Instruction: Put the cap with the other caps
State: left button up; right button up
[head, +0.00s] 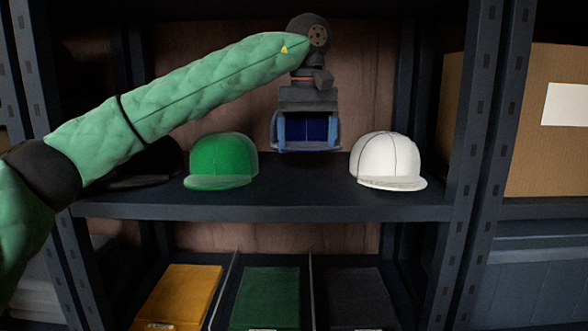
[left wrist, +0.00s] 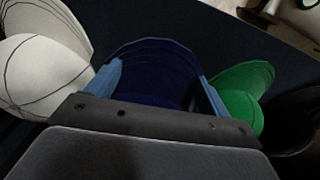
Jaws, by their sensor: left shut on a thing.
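My left gripper (head: 307,132) is shut on a dark blue cap (head: 308,128), between the green cap and the white cap. The blue cap also shows between the two blue fingers in the left wrist view (left wrist: 155,70). In the head view it is mostly hidden by the gripper, and I cannot tell whether it touches the shelf. A green cap (head: 220,160) sits on the shelf to the left. A white cap (head: 386,160) sits to the right. A black cap (head: 145,165) stands at the far left, partly behind my left arm. My right gripper is not in view.
The caps stand on a dark shelf (head: 290,205) with upright posts at both sides. Below it are yellow (head: 180,295), green (head: 266,297) and black (head: 355,297) folded items between thin dividers. A cardboard box (head: 545,125) stands on the neighbouring shelf at right.

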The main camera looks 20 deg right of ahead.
aim_at(305, 188)
pick_arm(q)
jog(key=f, duration=0.3)
jog(key=shift+w+a+f+p, duration=0.1)
jog(key=shift+a+f+p, duration=0.1)
jog(key=shift+f+p, duration=0.15)
notch_tip(305, 188, down, 4)
jog(key=shift+r+p, duration=0.15)
jog(key=shift+p, duration=0.35)
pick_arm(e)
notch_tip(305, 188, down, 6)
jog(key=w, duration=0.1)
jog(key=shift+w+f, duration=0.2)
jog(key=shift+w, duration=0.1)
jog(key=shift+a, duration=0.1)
pick_arm(q)
jog(key=o, duration=1)
jog(key=shift+c, duration=0.2)
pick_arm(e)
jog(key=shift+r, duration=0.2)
